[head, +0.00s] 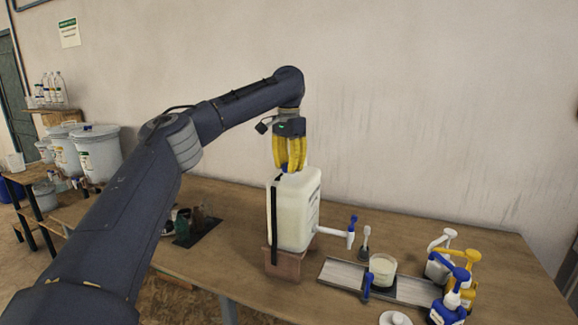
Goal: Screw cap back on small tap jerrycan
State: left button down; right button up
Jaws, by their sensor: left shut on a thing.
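The small tap jerrycan (293,212) is a whitish, upright container on a brown block (283,264) on the table. A white spout with a blue-handled tap (351,232) sticks out from its lower right side. A black strip runs down its left side. My left gripper (287,169) points straight down at the jerrycan's top, its yellow fingers shut on a small blue cap (284,170). The fingers hide most of the cap and the neck, so I cannot tell whether the cap is seated. My right gripper is not in view.
Several pump bottles, one a blue pump bottle (448,307), crowd the right. Small dark items stand on a black mat (198,232) at left. Large white drums (98,153) stand further left.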

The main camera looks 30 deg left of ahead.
pick_arm(q)
jog(key=m, duration=0.2)
jog(key=shift+a+f+m, duration=0.1)
jog(key=shift+f+m, duration=0.05)
jog(key=shift+m, duration=0.15)
jog(key=c, duration=0.6)
grip_release()
jog(key=shift+r, duration=0.2)
jog(key=shift+r, duration=3.95)
